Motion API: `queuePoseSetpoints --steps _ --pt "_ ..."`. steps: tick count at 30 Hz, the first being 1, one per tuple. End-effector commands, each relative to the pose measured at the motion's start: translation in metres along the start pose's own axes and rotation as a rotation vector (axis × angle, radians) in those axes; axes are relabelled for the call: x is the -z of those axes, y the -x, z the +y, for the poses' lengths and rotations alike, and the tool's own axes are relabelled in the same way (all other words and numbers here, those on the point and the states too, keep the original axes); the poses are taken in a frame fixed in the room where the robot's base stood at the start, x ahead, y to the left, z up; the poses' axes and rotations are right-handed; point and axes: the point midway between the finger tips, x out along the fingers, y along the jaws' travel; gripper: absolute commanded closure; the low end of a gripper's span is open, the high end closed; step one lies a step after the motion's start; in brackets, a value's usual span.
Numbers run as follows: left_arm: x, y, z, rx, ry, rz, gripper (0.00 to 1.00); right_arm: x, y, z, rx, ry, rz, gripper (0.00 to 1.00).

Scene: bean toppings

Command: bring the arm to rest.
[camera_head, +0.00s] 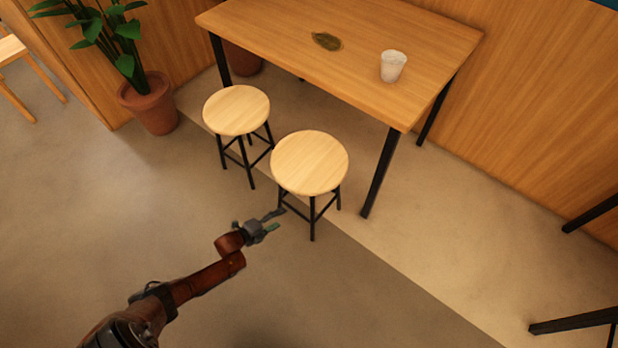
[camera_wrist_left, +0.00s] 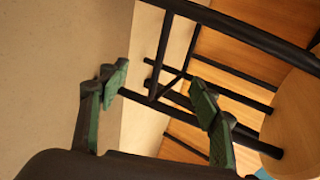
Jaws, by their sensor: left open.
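My left gripper (camera_head: 272,221) is open and empty in the head view, in front of the nearer round stool and to the left of its legs. In the left wrist view its two green-padded fingers (camera_wrist_left: 160,92) stand wide apart with nothing between them. Behind them are dark stool legs and bars (camera_wrist_left: 163,60). My left arm reaches in from the lower left, bent and over the floor. My right gripper is in neither view.
Two round wooden stools (camera_head: 310,163) (camera_head: 237,110) stand before a wooden table (camera_head: 300,50). A white cup (camera_head: 393,66) and a brown patch (camera_head: 326,41) are on it. A potted plant (camera_head: 150,103) stands back left. The floor at the left is clear.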

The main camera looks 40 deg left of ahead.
Motion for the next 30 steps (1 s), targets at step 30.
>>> queuePoseSetpoints --steps 30 --pt "0.008 0.091 0.039 -0.139 0.276 -0.087 0.42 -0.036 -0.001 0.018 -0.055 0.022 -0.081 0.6"
